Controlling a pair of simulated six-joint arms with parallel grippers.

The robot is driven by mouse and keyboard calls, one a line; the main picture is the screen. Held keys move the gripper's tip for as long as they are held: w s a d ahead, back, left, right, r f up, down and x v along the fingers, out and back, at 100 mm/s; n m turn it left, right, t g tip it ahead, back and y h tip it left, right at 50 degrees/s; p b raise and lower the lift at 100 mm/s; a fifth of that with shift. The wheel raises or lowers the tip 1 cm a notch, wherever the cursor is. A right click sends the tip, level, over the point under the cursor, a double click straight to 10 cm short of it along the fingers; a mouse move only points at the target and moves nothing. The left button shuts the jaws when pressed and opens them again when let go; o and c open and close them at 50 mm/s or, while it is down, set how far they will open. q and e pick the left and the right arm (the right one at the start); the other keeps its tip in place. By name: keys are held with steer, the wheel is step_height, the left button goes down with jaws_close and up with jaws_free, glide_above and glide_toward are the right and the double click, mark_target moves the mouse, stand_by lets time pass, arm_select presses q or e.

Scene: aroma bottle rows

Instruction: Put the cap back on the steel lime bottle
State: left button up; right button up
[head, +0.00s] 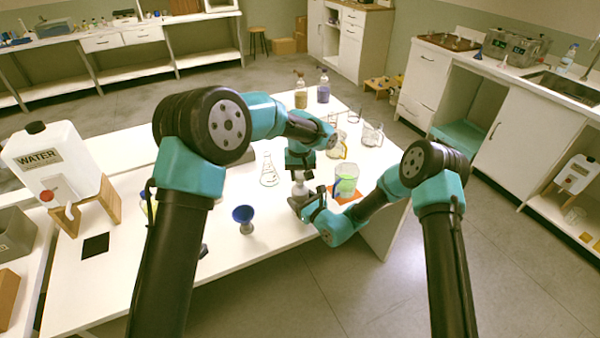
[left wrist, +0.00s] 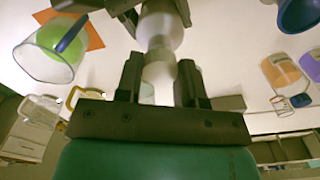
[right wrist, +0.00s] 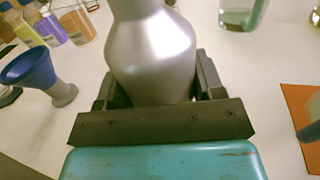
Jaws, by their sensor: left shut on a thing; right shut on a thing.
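The steel bottle (head: 300,188) is silver with a rounded body and narrow neck. My right gripper (head: 308,204) is shut around its body, which fills the middle of the right wrist view (right wrist: 152,55). My left gripper (head: 299,163) is right above the bottle. In the left wrist view, its fingers (left wrist: 160,85) are shut on a small pale silver cap (left wrist: 159,72). The cap is in line with the bottle's neck (left wrist: 160,43) and looks to meet it; I cannot tell whether it is seated. The bottle's lower part is hidden by my right gripper.
A beaker with green liquid (head: 346,180) stands on an orange mat (head: 341,204), close right of the bottle. A blue funnel (head: 243,214) stands to the left. A conical flask (head: 268,172) and glass mugs stand behind. The front table strip is mostly clear.

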arm_select(q)
steer(key=shift+f, duration=0.45)
steer(key=shift+f, duration=0.55)
stand_by(0.6)
